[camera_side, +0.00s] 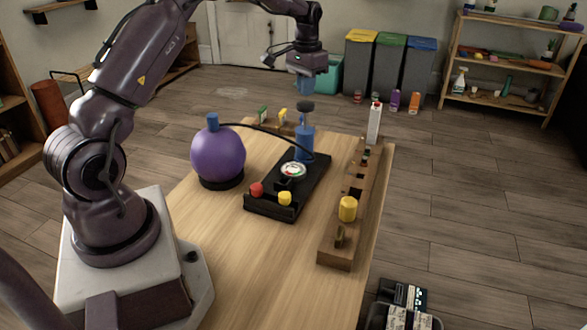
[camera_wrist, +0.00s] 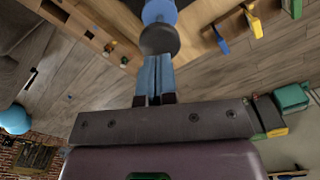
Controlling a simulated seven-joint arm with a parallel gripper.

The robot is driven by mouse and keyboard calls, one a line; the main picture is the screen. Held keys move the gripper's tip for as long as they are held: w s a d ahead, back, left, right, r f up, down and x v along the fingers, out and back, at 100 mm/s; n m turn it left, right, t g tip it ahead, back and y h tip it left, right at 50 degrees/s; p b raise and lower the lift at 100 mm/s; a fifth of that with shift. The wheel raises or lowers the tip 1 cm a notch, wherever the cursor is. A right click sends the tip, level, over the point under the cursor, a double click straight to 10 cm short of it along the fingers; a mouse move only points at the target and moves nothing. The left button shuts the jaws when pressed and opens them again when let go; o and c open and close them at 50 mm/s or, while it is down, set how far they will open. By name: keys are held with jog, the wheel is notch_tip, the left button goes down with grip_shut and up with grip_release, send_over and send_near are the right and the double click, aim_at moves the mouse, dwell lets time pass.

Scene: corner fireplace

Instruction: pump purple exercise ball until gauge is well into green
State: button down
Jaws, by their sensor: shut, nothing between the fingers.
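The purple exercise ball (camera_side: 218,154) sits on a dark round stand at the left of the table, with a blue cap on top. A blue pump (camera_side: 304,146) with a dark round knob (camera_side: 305,106) stands at the back of a black base. A dark hose runs between ball and pump. The white-faced gauge (camera_side: 293,170) lies on the base; its needle is too small to read. My gripper (camera_side: 305,88) is above the knob, with its blue fingers shut and empty. In the wrist view the shut fingers (camera_wrist: 155,75) point at the knob (camera_wrist: 158,40).
Red (camera_side: 257,189) and yellow (camera_side: 285,198) knobs sit at the front of the base. A wooden rack (camera_side: 338,246) along the right edge holds a yellow cylinder (camera_side: 348,208) and a white bottle (camera_side: 374,124). The table's front is clear.

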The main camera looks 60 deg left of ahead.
aim_at(306, 103)
jog(key=shift+f, duration=3.65)
jog(key=shift+r, duration=3.65)
jog(key=shift+f, duration=0.1)
jog(key=shift+r, duration=2.65)
